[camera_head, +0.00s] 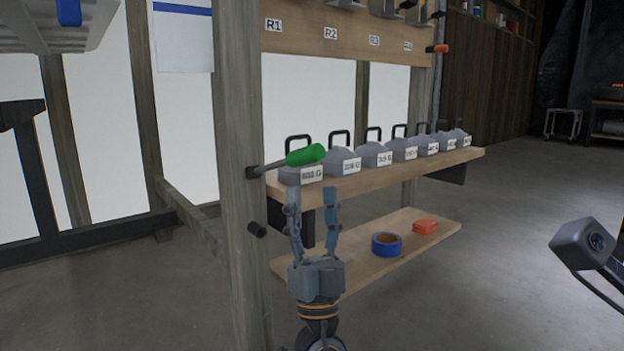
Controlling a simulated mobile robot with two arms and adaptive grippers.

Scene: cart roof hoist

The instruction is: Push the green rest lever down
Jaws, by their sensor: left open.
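The green rest lever (306,155) has a green grip on a dark shaft. The shaft comes out of the wooden post and tilts slightly up toward the right, in front of the upper shelf. My left gripper (311,191) is open and empty, pointing up, with its fingertips below the green grip and apart from it in the picture. The gap in depth between them is hard to judge. My right gripper is not in view.
The wooden post (240,200) carries a short black peg (257,229) below the lever. Several grey labelled weights (375,156) line the upper shelf. The lower shelf (345,272) holds a blue tape roll (387,245) and an orange item (425,226). Open floor lies right.

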